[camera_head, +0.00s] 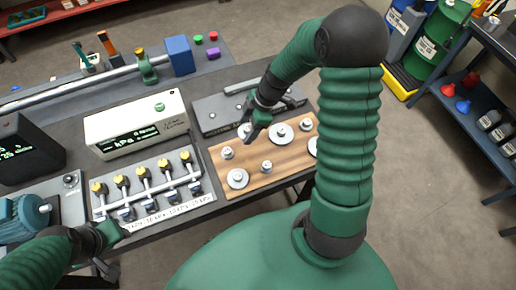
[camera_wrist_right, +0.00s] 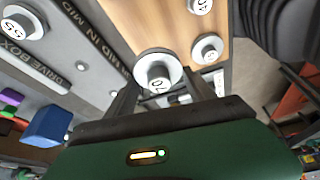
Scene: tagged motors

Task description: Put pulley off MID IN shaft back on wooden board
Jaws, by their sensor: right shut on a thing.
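My right gripper (camera_head: 258,124) is shut on a silver pulley, low over the boundary between the wooden board and the grey drive box (camera_head: 214,122). In the right wrist view the pulley (camera_wrist_right: 158,70) sits between the fingers, its hub face marked with what looks like 10, upside down. I cannot tell whether it touches the board. The drive box has lettering including "IN MID" (camera_wrist_right: 95,40) and a pulley marked 55 (camera_wrist_right: 22,22). My left gripper (camera_head: 112,234) is by the valve panel; its jaws are unclear.
A white device with a green display (camera_head: 137,122) stands left of the board. A panel of yellow-topped valves (camera_head: 150,190) is in front of it. A blue block (camera_head: 180,56) stands behind the drive box. My right arm covers the board's right end.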

